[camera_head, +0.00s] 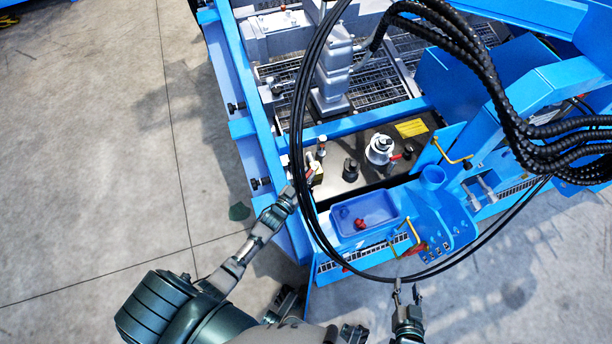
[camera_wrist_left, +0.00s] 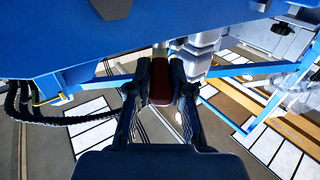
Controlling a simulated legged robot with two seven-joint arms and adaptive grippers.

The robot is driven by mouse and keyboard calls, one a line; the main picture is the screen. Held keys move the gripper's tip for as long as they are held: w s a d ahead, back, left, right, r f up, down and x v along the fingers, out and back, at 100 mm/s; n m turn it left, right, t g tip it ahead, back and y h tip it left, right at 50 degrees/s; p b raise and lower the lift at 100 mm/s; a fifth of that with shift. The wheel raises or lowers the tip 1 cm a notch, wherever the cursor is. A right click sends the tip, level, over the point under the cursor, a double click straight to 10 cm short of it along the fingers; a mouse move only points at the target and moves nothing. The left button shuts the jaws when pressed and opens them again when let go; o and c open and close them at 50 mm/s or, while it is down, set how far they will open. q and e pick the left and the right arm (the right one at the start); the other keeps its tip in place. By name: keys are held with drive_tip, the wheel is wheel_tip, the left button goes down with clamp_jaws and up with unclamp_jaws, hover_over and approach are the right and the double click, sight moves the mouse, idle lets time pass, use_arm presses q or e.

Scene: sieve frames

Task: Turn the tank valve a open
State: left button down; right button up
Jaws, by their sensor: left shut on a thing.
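In the head view my left gripper (camera_head: 298,187) is at the left edge of the blue machine, beside a small valve with a red handle (camera_head: 310,171). In the left wrist view its two dark fingers (camera_wrist_left: 160,92) are shut on a dark red handle (camera_wrist_left: 160,89). The fingers hide the handle's sides, and the valve body is hard to make out there. I cannot tell a label on either. My right gripper (camera_head: 408,294) is open and empty at the bottom, in front of the machine.
A blue tray (camera_head: 346,216) with a red object (camera_head: 359,224) in it sits on the machine's near side. Black hoses (camera_head: 475,65) loop across the view. Yellow handles (camera_head: 455,158) stick out at right. The concrete floor (camera_head: 100,150) at left is mostly clear.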

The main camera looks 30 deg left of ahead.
use_arm(q)
drive_tip(key=shift+w+r, duration=0.25)
drive_tip(key=shift+r, duration=0.3)
drive_tip(key=c, duration=1)
unclamp_jaws()
drive_tip(key=shift+f, duration=0.1)
drive_tip(key=shift+c, duration=0.2)
drive_tip(key=shift+f, duration=0.15)
drive_tip(key=shift+s, duration=0.1)
drive_tip(key=s+a, duration=0.1)
drive_tip(key=s, duration=1)
drive_tip(key=shift+s, duration=0.4)
